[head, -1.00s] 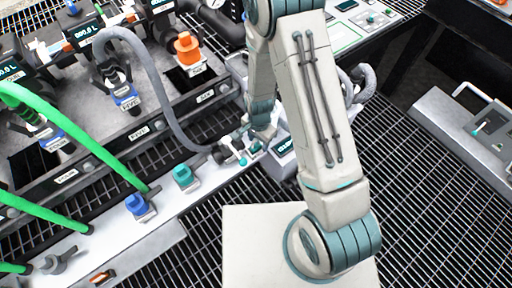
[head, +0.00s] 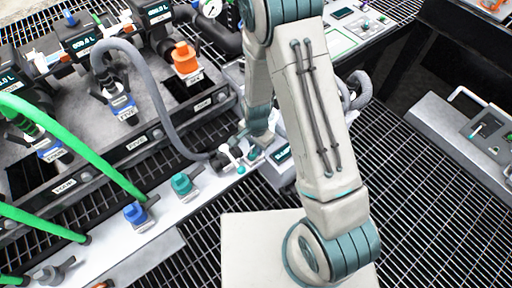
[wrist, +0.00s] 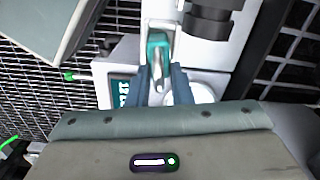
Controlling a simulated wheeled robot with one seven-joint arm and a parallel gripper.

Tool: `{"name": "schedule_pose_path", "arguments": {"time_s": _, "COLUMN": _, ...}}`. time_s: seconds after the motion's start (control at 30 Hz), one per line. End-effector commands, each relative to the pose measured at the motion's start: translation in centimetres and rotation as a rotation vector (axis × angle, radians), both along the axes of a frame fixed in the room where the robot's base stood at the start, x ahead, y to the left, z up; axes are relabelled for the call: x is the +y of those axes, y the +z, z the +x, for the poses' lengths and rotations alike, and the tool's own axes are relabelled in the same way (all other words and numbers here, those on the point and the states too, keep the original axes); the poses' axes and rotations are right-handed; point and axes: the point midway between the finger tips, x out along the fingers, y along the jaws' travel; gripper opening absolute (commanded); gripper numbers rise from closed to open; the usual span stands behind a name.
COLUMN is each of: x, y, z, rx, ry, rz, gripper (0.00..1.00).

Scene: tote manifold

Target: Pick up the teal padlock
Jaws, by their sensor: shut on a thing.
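In the wrist view, the teal padlock (wrist: 157,40) lies just beyond my fingertips, its teal body toward the top and its metal shackle pointing down between the fingers. My gripper (wrist: 160,76) is shut on the padlock, one dark finger on each side of the shackle. The padlock is still at a pale fixture; I cannot tell whether it is clear of it. In the head view, my arm's end reaches down to the white rail beside a small display box, and the padlock is too small and partly hidden there to make out surely.
A grey hose (head: 150,85) and green hoses (head: 85,150) arch nearby. A dark cylindrical fitting (wrist: 209,18) stands close right of the padlock. Dark grating surrounds the rail.

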Motion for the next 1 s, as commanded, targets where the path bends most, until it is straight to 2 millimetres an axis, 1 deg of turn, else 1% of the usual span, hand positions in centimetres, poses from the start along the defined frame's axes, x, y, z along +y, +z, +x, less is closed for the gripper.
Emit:
{"name": "schedule_pose_path", "arguments": {"time_s": 0.03, "x": 0.0, "y": 0.9, "z": -0.1, "rx": 0.002, "ry": 0.001, "rz": -0.001, "gripper": 0.0}}
{"name": "schedule_pose_path", "arguments": {"time_s": 0.13, "x": 0.0, "y": 2.8, "z": -0.1, "rx": 0.001, "ry": 0.002, "rz": -0.001, "gripper": 0.0}}
{"name": "schedule_pose_path", "arguments": {"time_s": 0.17, "x": -0.3, "y": 3.2, "z": -0.2, "rx": 0.001, "ry": 0.0, "rz": -0.001, "gripper": 0.0}}
{"name": "schedule_pose_path", "arguments": {"time_s": 0.2, "x": -1.2, "y": 3.6, "z": -0.8, "rx": 0.003, "ry": -0.003, "rz": -0.001, "gripper": 0.0}}
{"name": "schedule_pose_path", "arguments": {"time_s": 0.5, "x": -6.6, "y": 7.5, "z": -4.6, "rx": -0.001, "ry": -0.004, "rz": -0.001, "gripper": 0.0}}
{"name": "schedule_pose_path", "arguments": {"time_s": 0.7, "x": -8.8, "y": 9.1, "z": -6.2, "rx": 0.001, "ry": -0.001, "rz": -0.001, "gripper": 0.0}}
{"name": "schedule_pose_path", "arguments": {"time_s": 0.83, "x": -9.4, "y": 9.4, "z": -6.6, "rx": 0.001, "ry": 0.001, "rz": -0.001, "gripper": 0.0}}
{"name": "schedule_pose_path", "arguments": {"time_s": 1.0, "x": -9.6, "y": 9.5, "z": -6.8, "rx": 0.002, "ry": 0.002, "rz": -0.001, "gripper": 0.0}}
